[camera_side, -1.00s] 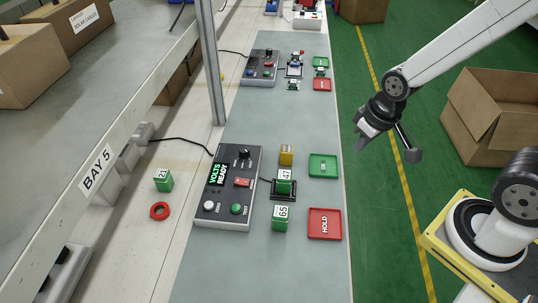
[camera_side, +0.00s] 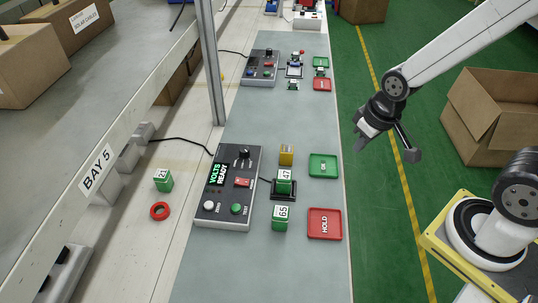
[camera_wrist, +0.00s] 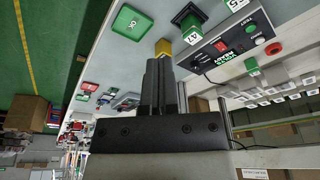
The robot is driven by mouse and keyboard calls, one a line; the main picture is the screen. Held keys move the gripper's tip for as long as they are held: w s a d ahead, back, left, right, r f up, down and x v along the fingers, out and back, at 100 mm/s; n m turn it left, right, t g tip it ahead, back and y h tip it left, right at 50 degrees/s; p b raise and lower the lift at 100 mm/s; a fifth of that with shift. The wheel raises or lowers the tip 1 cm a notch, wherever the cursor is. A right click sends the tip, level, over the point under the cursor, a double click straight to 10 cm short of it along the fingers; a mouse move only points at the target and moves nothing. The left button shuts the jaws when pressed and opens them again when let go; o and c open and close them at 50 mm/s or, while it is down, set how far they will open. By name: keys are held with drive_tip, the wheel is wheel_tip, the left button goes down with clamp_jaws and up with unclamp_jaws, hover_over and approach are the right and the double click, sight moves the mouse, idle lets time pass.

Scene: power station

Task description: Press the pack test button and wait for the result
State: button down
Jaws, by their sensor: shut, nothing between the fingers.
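The grey tester box (camera_side: 228,185) stands on the bench, its lit display (camera_side: 218,173) reading VOLTS READY. On its near end are a green button (camera_side: 236,208) labelled TEST and a white button (camera_side: 208,205). A red switch and a black knob sit farther up. Green pack 47 (camera_side: 284,187) sits upright in the dark cradle (camera_side: 275,196) beside the tester. My gripper (camera_side: 362,142) is shut and empty, above and right of the bench, well away from the button. Its closed fingers also show in the wrist view (camera_wrist: 158,68), with the tester (camera_wrist: 225,50) beyond.
Green pack 65 (camera_side: 280,219) stands near the cradle, a yellow block (camera_side: 286,155) behind it. The green OK tray (camera_side: 323,176) and red HOLD tray (camera_side: 325,235) lie right. Pack 21 (camera_side: 163,180) and a red ring (camera_side: 159,211) are left. A metal post (camera_side: 211,70) rises behind the tester.

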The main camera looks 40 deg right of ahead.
drive_tip(key=w+a+f+m+t+y, duration=0.1)
drive_tip(key=w+a+f+m+t, duration=0.2)
drive_tip(key=w+a, duration=0.75)
drive_tip(key=m+t+y, duration=0.2)
drive_tip(key=t, duration=0.1)
hover_over(238, 209)
wheel_tip(238, 209, down, 7)
drive_tip(key=shift+f, duration=4.3)
drive_tip(key=shift+f, duration=0.85)
drive_tip(key=shift+r, duration=0.85)
